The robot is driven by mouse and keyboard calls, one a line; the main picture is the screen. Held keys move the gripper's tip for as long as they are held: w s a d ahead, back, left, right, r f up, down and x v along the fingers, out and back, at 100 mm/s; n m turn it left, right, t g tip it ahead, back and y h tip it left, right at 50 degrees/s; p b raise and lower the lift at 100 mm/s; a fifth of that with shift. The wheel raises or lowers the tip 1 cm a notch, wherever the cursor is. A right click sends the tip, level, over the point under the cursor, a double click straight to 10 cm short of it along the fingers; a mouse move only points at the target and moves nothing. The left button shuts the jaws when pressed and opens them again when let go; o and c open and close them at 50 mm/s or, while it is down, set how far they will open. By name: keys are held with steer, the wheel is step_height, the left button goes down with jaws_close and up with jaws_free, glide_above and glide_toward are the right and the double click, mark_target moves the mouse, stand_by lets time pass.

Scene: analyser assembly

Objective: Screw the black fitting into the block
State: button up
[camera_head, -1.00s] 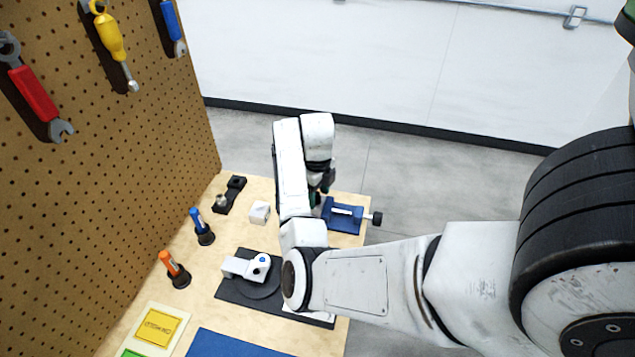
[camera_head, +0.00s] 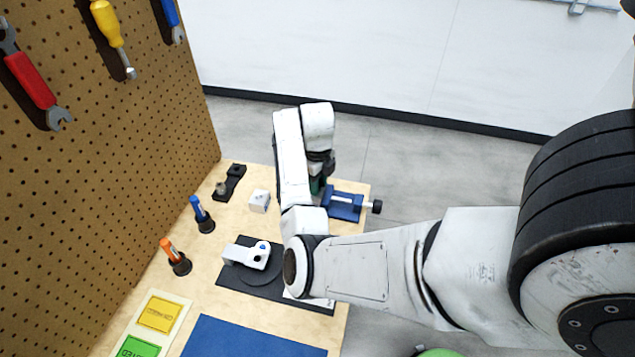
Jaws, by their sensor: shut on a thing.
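My gripper (camera_head: 317,184) is at the left end of the blue vise, partly hidden behind my own white arm links. A dark green part shows at its tip; its fingertips and what it holds are not clear. I cannot make out the black fitting there. A white block (camera_head: 259,201) stands on the wooden table, left of my arm. A pale grey bracket (camera_head: 243,255) with a blue spot lies on the round black plate nearer to me. I cannot tell which of these is the task's block.
The blue vise (camera_head: 345,204) with a black knob stands at the table's right edge. A black holder (camera_head: 238,173) with a small metallic piece is at the back left. Blue (camera_head: 197,207) and orange (camera_head: 167,246) handled tools stand at left. A pegboard (camera_head: 110,180) borders the left side.

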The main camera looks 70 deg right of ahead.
steer(key=m, duration=0.2)
steer(key=shift+w+a+m, duration=0.1)
steer(key=shift+m, duration=0.2)
jaws_close()
steer(key=shift+m+b, duration=0.5)
steer(key=shift+m, duration=1.2)
steer(key=o, duration=1.6)
jaws_free()
steer(key=shift+r, duration=0.15)
steer(key=shift+r+p, duration=2.95)
steer(key=shift+r, duration=0.45)
